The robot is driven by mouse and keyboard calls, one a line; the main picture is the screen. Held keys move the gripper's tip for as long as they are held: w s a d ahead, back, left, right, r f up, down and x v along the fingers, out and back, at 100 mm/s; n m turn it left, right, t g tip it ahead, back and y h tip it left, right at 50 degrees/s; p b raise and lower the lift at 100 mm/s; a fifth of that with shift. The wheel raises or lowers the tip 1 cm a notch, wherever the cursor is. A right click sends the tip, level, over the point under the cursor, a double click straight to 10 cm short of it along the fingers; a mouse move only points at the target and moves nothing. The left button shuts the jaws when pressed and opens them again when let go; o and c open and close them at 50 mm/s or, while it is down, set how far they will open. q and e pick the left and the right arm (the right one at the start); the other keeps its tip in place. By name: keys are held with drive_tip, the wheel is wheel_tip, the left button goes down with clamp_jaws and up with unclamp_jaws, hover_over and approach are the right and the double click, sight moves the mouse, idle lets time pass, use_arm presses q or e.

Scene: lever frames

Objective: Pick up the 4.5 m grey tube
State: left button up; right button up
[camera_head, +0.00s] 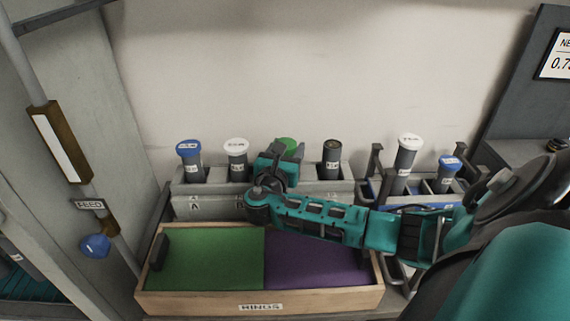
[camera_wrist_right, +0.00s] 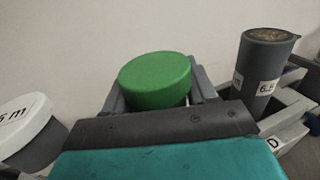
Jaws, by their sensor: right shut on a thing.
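My right gripper (camera_head: 284,152) is shut around a tube with a green cap (camera_head: 289,144) at the middle of the back rack. In the right wrist view the green cap (camera_wrist_right: 156,80) sits between the grey fingers (camera_wrist_right: 155,98); the tube's body and label are hidden. Other grey tubes stand upright in the same rack: one with a blue cap (camera_head: 189,148), one with a white cap (camera_head: 236,146), and one with a dark top (camera_head: 332,152). I cannot read a 4.5 m label for certain on any tube. My left gripper is not in view.
The grey rack (camera_head: 215,206) stands against the wall behind a wooden tray (camera_head: 170,301) with green and purple floors. A second rack at right holds a white-capped tube (camera_head: 405,165) and a blue-capped tube (camera_head: 447,176). A post (camera_head: 22,62) stands at left.

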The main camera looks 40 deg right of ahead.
drive_tip(key=c, duration=0.4)
